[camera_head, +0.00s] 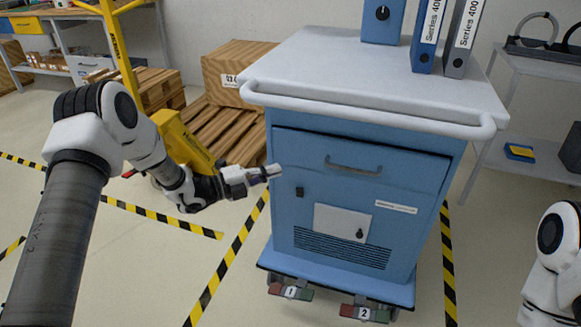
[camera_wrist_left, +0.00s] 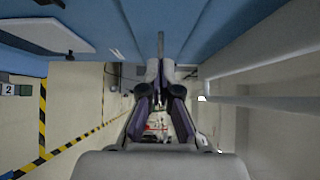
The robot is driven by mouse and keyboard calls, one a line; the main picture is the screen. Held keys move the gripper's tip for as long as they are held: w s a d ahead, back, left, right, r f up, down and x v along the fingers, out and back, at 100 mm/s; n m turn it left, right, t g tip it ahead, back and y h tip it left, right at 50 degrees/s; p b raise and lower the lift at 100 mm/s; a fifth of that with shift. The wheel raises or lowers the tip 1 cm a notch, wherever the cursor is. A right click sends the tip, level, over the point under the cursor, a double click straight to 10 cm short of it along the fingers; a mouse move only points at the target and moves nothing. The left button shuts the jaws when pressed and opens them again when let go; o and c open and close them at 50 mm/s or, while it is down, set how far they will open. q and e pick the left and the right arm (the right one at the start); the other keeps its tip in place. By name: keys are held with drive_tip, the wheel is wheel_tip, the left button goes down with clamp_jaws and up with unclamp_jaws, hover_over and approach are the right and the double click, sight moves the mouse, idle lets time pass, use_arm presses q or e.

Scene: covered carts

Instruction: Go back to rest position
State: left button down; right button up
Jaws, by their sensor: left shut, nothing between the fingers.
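My left arm comes in from the left in the head view. Its gripper (camera_head: 268,173) is in front of the left side of a blue cart (camera_head: 290,150), near the drawer's left edge. The gripper is shut and empty. In the left wrist view, the fingers (camera_wrist_left: 161,85) meet close to the blue cart front (camera_wrist_left: 120,25); I cannot tell if they touch it. The drawer (camera_head: 360,155) with its handle looks closed. Part of my right arm shows at the right edge of the head view; its gripper is out of view.
The cart's grey top has a white rail (camera_head: 370,108) at the front, and carries binders (camera_head: 430,35) and a blue box (camera_head: 382,20). A cardboard box (camera_head: 232,70) stands on pallets at the back left. A grey shelf (camera_head: 530,150) stands at the right. Striped tape marks the floor.

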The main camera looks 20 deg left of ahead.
use_arm(q)
drive_tip(key=v, duration=0.4)
drive_tip(key=s+d+f+m+g, duration=0.6)
drive_tip(key=s+d+f+g, duration=0.5)
drive_tip(key=s+d+f, duration=0.45)
drive_tip(key=s+a+f+m+g+y, duration=0.1)
drive_tip(key=s+f+m+g+y, duration=0.15)
drive_tip(key=s, duration=0.65)
drive_tip(key=s+a+f+m+g+y, duration=0.1)
drive_tip(key=s+f+m+g, duration=0.3)
drive_tip(key=s, duration=0.4)
drive_tip(key=s+a+f+m+y, duration=0.4)
drive_tip(key=s+a+m+y, duration=0.7)
drive_tip(key=m, duration=1.1)
drive_tip(key=w+d+m+t+h, duration=0.1)
drive_tip(key=w+m+t+h, duration=0.1)
drive_tip(key=w+m+t, duration=0.6)
wheel_tip(320, 180, up, 19)
drive_tip(key=s+m+g+p, duration=0.2)
drive_tip(key=g+p, duration=0.1)
drive_tip(key=p, duration=1.7)
drive_tip(key=shift+d+r, duration=0.15)
